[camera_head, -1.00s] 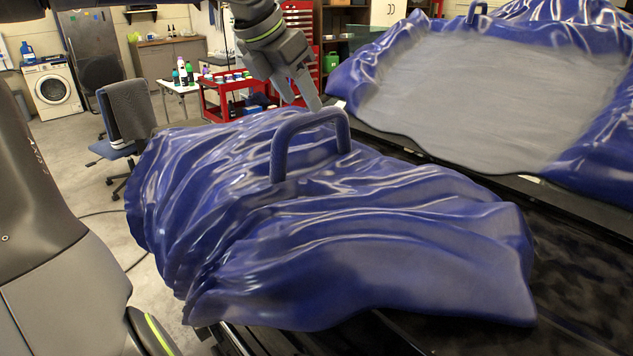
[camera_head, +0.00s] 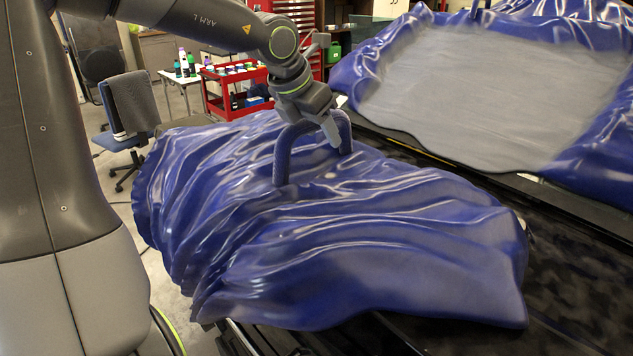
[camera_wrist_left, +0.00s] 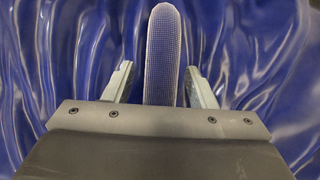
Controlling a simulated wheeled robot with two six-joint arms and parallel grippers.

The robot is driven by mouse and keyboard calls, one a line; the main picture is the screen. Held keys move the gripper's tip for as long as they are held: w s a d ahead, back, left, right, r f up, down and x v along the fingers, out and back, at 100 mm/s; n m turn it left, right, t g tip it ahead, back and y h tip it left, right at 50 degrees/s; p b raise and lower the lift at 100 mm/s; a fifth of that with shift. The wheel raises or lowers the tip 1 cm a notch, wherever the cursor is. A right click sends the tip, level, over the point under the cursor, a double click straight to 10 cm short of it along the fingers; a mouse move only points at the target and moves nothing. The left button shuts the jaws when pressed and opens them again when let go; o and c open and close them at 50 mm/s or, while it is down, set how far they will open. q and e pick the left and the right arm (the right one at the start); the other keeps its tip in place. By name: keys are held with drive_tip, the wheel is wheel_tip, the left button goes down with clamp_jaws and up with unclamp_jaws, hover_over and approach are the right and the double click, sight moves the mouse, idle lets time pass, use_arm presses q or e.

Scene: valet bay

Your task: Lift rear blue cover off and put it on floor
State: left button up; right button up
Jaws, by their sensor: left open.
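The rear blue cover (camera_head: 370,240) lies crumpled over the dark car in the head view, with a blue loop handle (camera_head: 283,160) standing up from its top. My left gripper (camera_head: 333,128) is at the upper right part of the handle. In the left wrist view the open left gripper (camera_wrist_left: 157,85) has one finger on each side of the handle (camera_wrist_left: 162,50), with a gap on both sides. The cover (camera_wrist_left: 60,60) fills the background there. My right gripper is not in view.
A second blue cover with a grey panel (camera_head: 490,95) lies farther along the car at upper right. A red cart (camera_head: 232,88), a white table and an office chair (camera_head: 130,115) stand behind. Grey floor (camera_head: 168,275) shows at left.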

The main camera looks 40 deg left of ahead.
use_arm(q)
clamp_jaws()
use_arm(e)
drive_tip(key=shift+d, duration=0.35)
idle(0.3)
